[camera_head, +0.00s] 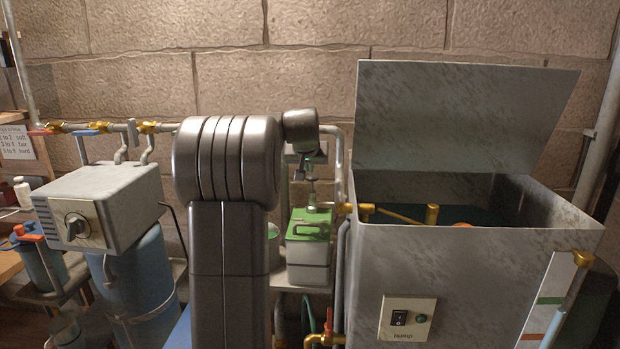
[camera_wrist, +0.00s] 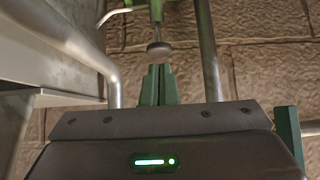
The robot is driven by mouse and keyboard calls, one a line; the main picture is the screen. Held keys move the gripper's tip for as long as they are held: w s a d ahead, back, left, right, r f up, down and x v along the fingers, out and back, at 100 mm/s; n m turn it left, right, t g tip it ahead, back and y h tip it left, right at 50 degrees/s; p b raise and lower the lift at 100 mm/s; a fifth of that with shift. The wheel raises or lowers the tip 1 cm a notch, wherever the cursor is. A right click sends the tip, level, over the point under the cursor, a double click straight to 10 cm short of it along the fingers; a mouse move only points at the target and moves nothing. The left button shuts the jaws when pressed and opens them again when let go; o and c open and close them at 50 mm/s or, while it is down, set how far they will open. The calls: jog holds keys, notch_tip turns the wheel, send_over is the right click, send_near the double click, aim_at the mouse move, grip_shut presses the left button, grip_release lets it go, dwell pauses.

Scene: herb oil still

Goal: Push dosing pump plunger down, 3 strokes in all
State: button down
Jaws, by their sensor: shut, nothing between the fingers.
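The dosing pump (camera_head: 308,245) is a pale box with a green top, standing behind the tank's left side in the head view. Its thin upright plunger (camera_head: 311,192) rises from the green top. My gripper (camera_head: 311,168) is just above the plunger, small and partly hidden in the head view. In the wrist view, my gripper's green fingers (camera_wrist: 158,72) are closed together and empty. The plunger's round grey knob (camera_wrist: 158,50) is right in front of the fingertips, in line with them. I cannot tell whether they touch. My arm hides part of the area left of the pump.
A large open metal tank (camera_head: 460,275) with a raised lid (camera_head: 460,120) stands right of the pump. A blue cylinder with a white control box (camera_head: 100,205) stands to the left. Pipes with brass valves (camera_head: 150,127) run along the stone wall.

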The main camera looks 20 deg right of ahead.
jog(key=shift+v, duration=1.65)
jog(key=shift+r, duration=0.1)
